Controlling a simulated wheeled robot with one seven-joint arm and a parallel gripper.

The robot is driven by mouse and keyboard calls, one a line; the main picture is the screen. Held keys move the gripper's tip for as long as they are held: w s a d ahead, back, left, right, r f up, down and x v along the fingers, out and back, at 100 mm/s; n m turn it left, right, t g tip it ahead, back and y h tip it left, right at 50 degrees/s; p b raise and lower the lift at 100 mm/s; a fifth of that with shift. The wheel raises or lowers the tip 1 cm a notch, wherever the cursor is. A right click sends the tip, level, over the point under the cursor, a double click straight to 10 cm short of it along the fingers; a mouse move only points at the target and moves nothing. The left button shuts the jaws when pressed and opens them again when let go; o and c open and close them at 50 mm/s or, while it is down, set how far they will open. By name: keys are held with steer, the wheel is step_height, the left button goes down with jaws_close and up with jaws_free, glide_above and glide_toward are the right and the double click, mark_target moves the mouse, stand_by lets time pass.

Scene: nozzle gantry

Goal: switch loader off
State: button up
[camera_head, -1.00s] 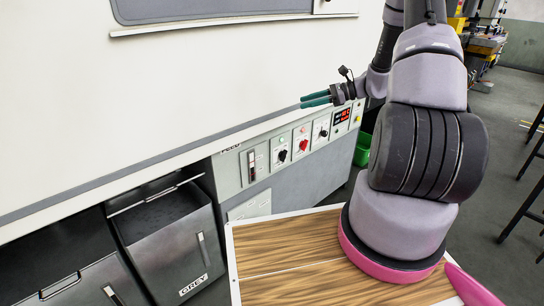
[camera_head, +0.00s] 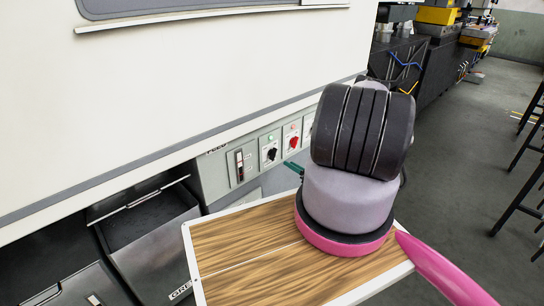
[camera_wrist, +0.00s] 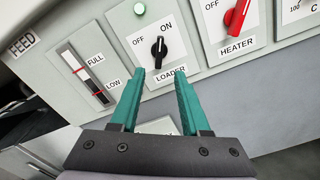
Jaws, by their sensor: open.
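The loader switch (camera_wrist: 159,48) is a black rotary knob on the grey control panel, with OFF printed to its upper left and ON above it. Its pointer leans toward ON, and a green lamp (camera_wrist: 139,8) shows above it. The knob also shows in the head view (camera_head: 271,154). My gripper (camera_wrist: 160,72) has two green fingers, open and empty. Their tips appear just below the knob, one to each side, over the LOADER label; I cannot tell how far they are from the panel. In the head view my arm hides most of the gripper.
The red heater knob (camera_wrist: 238,14) is right of the loader switch; the feed level gauge (camera_wrist: 85,74) is left. A wood-topped board (camera_head: 250,240) lies below my arm. Dark bins (camera_head: 150,235) stand at left. Open floor is at right.

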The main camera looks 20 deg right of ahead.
mark_target(275, 155)
steer(key=x, duration=1)
jaws_close()
